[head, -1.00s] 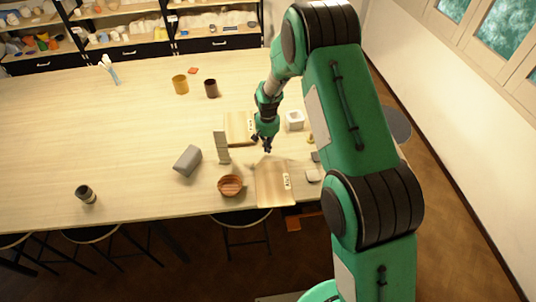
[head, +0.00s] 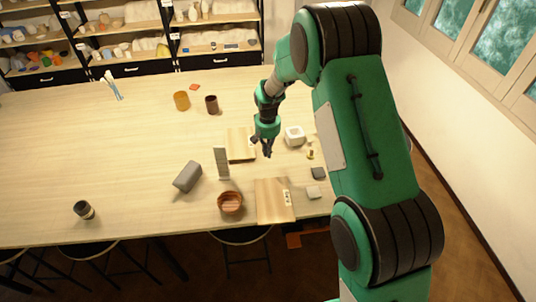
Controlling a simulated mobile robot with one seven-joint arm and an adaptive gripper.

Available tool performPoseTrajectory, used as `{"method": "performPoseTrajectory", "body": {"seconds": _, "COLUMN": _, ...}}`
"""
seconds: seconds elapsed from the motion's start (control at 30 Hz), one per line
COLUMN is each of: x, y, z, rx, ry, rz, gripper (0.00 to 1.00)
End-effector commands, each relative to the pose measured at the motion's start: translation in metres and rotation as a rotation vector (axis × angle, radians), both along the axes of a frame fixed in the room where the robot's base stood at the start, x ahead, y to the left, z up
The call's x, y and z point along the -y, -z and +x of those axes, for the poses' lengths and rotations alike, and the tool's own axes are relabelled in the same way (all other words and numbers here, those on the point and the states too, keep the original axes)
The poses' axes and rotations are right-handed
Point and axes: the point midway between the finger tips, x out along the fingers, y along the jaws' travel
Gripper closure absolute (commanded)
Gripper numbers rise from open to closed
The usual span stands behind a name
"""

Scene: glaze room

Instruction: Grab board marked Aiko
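Two pale wooden boards lie flat on the table. The near board (head: 268,205) is at the table's front edge and has a white label with dark marks on its right side. The far board (head: 238,146) lies further back, with its right edge partly behind my gripper. The writing is too small to read, so I cannot tell which board is marked Aiko. My gripper (head: 262,149) points down above the table, beside the far board's right edge and beyond the near board. Its fingers look apart, with nothing between them.
A grey upright block (head: 221,163) and a reddish bowl (head: 230,203) stand left of the boards. A grey block (head: 187,176) lies further left. A white square pot (head: 294,136) and small pieces (head: 314,192) are to the right. The table's left side is mostly clear.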

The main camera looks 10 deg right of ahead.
Motion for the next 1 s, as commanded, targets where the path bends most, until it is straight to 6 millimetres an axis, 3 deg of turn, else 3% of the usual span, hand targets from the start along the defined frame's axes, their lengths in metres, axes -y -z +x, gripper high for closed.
{"method": "performPoseTrajectory", "body": {"seconds": 0.03, "x": 0.0, "y": 0.0, "z": 0.0, "rx": 0.0, "ry": 0.0, "rz": 0.0, "gripper": 0.82}}
{"method": "performPoseTrajectory", "body": {"seconds": 0.1, "x": 0.0, "y": -0.002, "z": 0.0, "rx": 0.002, "ry": 0.0, "rz": 0.0, "gripper": 0.69}}
{"method": "performPoseTrajectory", "body": {"seconds": 0.37, "x": 0.006, "y": -0.031, "z": -0.008, "rx": 0.025, "ry": 0.001, "rz": 0.003, "gripper": 0.69}}
{"method": "performPoseTrajectory", "body": {"seconds": 0.67, "x": 0.02, "y": -0.1, "z": -0.038, "rx": 0.083, "ry": 0.0, "rz": 0.009, "gripper": 0.69}}
{"method": "performPoseTrajectory", "body": {"seconds": 1.0, "x": 0.038, "y": -0.173, "z": -0.09, "rx": 0.152, "ry": 0.001, "rz": 0.014, "gripper": 0.69}}
